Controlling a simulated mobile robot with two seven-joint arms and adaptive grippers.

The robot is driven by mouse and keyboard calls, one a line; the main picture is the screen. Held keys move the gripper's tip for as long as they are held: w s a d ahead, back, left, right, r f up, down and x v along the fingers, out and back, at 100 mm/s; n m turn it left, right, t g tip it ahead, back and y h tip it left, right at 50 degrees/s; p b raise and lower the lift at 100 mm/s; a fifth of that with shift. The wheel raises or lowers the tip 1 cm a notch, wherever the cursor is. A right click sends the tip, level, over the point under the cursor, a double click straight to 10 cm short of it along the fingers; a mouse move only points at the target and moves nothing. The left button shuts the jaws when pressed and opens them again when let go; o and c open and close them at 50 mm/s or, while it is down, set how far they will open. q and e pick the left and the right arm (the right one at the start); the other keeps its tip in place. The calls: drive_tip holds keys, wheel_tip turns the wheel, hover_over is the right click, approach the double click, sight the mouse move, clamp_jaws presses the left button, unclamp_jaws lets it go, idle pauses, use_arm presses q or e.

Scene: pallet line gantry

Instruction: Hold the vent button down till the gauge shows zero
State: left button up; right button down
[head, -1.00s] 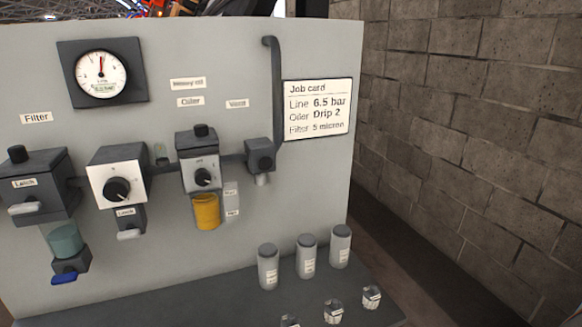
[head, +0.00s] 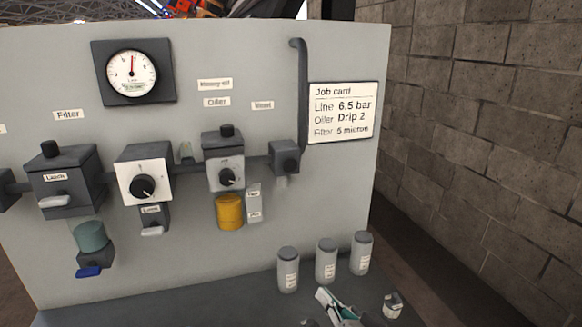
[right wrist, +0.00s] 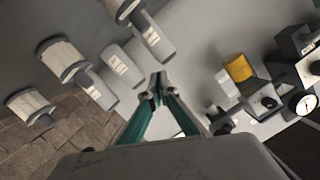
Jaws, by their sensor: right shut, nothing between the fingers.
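The gauge (head: 132,73) is a white dial in a dark square frame at the panel's upper left in the head view. Its needle points nearly straight up, not at the low end. The vent unit (head: 284,157) is a small dark block below the vent label (head: 262,105), with a round dark button on its front. My right gripper (head: 322,293) is low at the front of the bench, below and apart from the vent unit. In the right wrist view its fingers (right wrist: 158,80) are shut with nothing between them. My left gripper is not in view.
Several grey canisters (head: 326,261) stand on the bench beside my right gripper, with a small clear cup (head: 392,306) to the right. The yellow-bowled oiler (head: 229,212) is left of the vent unit. A job card (head: 341,113) hangs at the right. A block wall (head: 480,150) closes the right side.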

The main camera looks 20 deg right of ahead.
drive_tip(key=w+a+r+m+t+y, duration=0.1)
drive_tip(key=a+r+m+t+y, duration=0.2)
drive_tip(key=r, duration=0.4)
drive_tip(key=w+a+r+m+t+y, duration=0.1)
drive_tip(key=w+a+r+m+t, duration=0.15)
drive_tip(key=r+m, duration=0.4)
drive_tip(key=m+t, duration=0.5)
drive_tip(key=m, duration=0.3)
approach(290, 166)
drive_tip(key=s+a+r, duration=0.1)
drive_tip(key=s+r, duration=0.5)
drive_tip(key=shift+w+n, duration=0.1)
drive_tip(key=shift+n, duration=0.15)
drive_tip(key=w+b, duration=0.2)
drive_tip(key=w, duration=0.6)
drive_tip(key=shift+w+a+b, duration=0.2)
drive_tip(key=shift+w+b, duration=0.1)
drive_tip(key=shift+b, duration=0.05)
drive_tip(key=shift+w, duration=0.1)
